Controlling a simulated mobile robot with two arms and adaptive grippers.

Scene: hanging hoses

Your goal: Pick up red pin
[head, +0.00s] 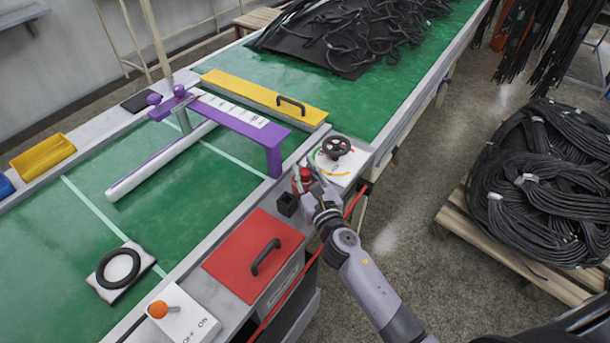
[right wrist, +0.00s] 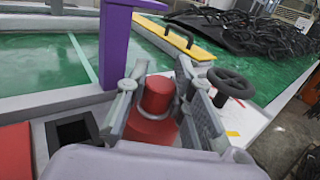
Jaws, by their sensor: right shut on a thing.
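The red pin (right wrist: 157,97) is a short red cylinder with a wider lower part. In the right wrist view it stands between the two fingers of my right gripper (right wrist: 170,105), which is shut on it. In the head view the red pin (head: 302,178) shows at the tip of my right gripper (head: 308,182), beside the machine's edge. Its lower end is hidden by the gripper in the wrist view. I cannot tell whether it is clear of the surface below. My left gripper is not in view.
A small black square socket (head: 287,204) lies left of the right gripper. A black handwheel (head: 336,147) on a white plate is close behind it. A purple frame (head: 272,160), a red lid (head: 240,262) with a handle and a yellow bar (head: 250,92) are nearby.

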